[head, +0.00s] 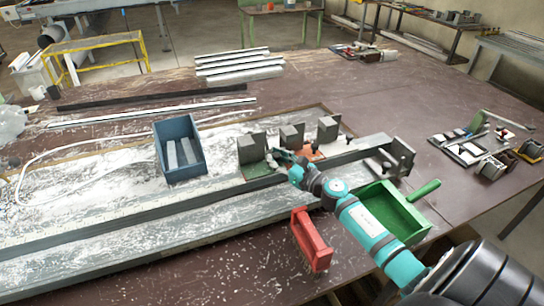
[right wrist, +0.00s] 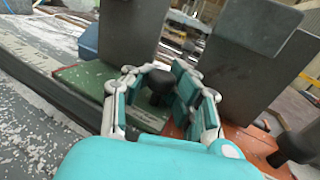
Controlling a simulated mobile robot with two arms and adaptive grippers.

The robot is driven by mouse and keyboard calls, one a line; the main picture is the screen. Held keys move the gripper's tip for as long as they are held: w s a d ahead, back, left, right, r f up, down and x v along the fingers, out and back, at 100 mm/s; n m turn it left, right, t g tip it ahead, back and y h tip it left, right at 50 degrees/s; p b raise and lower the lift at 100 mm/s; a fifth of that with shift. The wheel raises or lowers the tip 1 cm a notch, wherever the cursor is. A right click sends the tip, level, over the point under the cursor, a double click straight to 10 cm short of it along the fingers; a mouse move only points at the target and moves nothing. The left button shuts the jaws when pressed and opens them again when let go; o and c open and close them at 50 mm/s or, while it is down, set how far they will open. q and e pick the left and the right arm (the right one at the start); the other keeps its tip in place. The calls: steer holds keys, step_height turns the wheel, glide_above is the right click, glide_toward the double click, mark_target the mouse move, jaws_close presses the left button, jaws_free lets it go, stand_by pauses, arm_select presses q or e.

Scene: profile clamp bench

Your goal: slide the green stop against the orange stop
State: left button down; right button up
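The green stop (head: 256,169) is a green base with an upright grey block, set along the long rail in the head view. Its green base (right wrist: 92,82) and a black knob show in the right wrist view. The orange stop (head: 313,153) is to its right; its orange base (right wrist: 256,146) shows at the right of the wrist view. My right gripper (right wrist: 165,80) has its fingers on either side of the green stop's black knob, apart from each other. Whether they touch it is unclear. My left gripper is not in view.
A blue bin (head: 178,150) stands left of the stops. A red-handled object (head: 311,240) and a green tray (head: 396,210) lie in front, near my right arm. An end plate (head: 401,157) stands at the rail's right end. Small tools lie further right.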

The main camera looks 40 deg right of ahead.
steer(key=o, duration=0.4)
steer(key=shift+s+d+r, duration=0.2)
steer(key=shift+s+r, duration=0.1)
steer(key=shift+s, duration=0.1)
steer(key=shift+o, duration=0.5)
steer(key=shift+w+r, duration=0.1)
steer(key=shift+s, duration=0.25)
steer(key=s, duration=0.2)
steer(key=s+d, duration=0.1)
steer(key=s, duration=0.4)
steer(key=shift+s+d, duration=0.15)
steer(key=shift+s, duration=0.05)
